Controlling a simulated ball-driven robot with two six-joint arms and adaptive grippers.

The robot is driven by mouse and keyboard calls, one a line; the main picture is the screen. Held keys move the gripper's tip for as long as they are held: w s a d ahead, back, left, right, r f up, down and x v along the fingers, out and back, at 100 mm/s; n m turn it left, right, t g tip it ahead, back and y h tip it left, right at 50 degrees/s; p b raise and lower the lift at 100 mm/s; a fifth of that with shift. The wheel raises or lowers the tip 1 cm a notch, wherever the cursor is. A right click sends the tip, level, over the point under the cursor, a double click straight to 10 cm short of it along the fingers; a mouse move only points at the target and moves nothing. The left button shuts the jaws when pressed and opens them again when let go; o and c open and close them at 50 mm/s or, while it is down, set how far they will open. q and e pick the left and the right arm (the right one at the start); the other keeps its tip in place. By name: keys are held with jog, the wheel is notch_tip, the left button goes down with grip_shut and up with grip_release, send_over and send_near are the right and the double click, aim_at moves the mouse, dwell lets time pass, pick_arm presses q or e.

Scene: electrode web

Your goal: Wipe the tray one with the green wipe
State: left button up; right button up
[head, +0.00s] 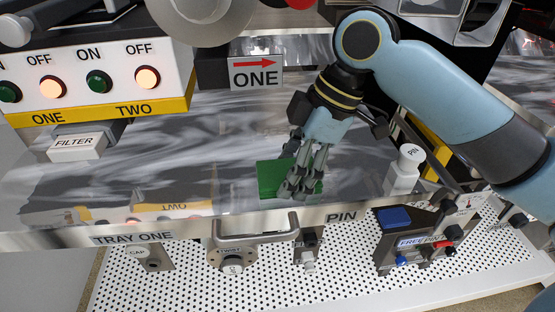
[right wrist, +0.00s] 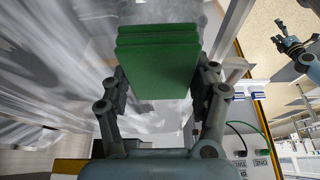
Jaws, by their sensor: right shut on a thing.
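The green wipe (head: 270,178) is a folded green block at the front part of tray one (head: 225,150), a shiny metal tray with grey smears. My right gripper (head: 304,188) is shut on the wipe, with its fingers pointing down at the tray. In the right wrist view the wipe (right wrist: 158,62) sits between the two fingers (right wrist: 162,90). I cannot tell whether the wipe's underside touches the tray. The tray's front edge carries the label TRAY ONE (head: 133,238).
A control box (head: 100,75) with lit buttons stands at the back left, and a FILTER block (head: 76,147) is below it. A white PIN piece (head: 405,170) stands right of the gripper. A handle (head: 255,238) and several fittings sit along the perforated shelf in front.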

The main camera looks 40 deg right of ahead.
aim_at(312, 169)
jog(key=shift+s+d+p, duration=0.45)
jog(key=shift+d+p, duration=0.15)
jog(key=shift+d, duration=0.15)
jog(key=shift+s+d+p, duration=0.45)
jog(key=shift+d+p, duration=0.15)
jog(key=shift+d, duration=0.15)
jog(key=shift+s+d+f+p, duration=0.1)
jog(key=shift+s+d+p, duration=0.2)
jog(key=shift+d, duration=0.15)
jog(key=shift+s+d+p, duration=0.25)
jog(key=shift+d+p, duration=0.15)
jog(key=shift+p, duration=0.1)
jog(key=shift+s+d, duration=0.5)
jog(key=shift+d, duration=0.25)
jog(key=shift+s+d+f, duration=0.1)
jog(key=shift+s+d, duration=0.2)
jog(key=shift+d, duration=0.2)
jog(key=shift+w+a, duration=0.1)
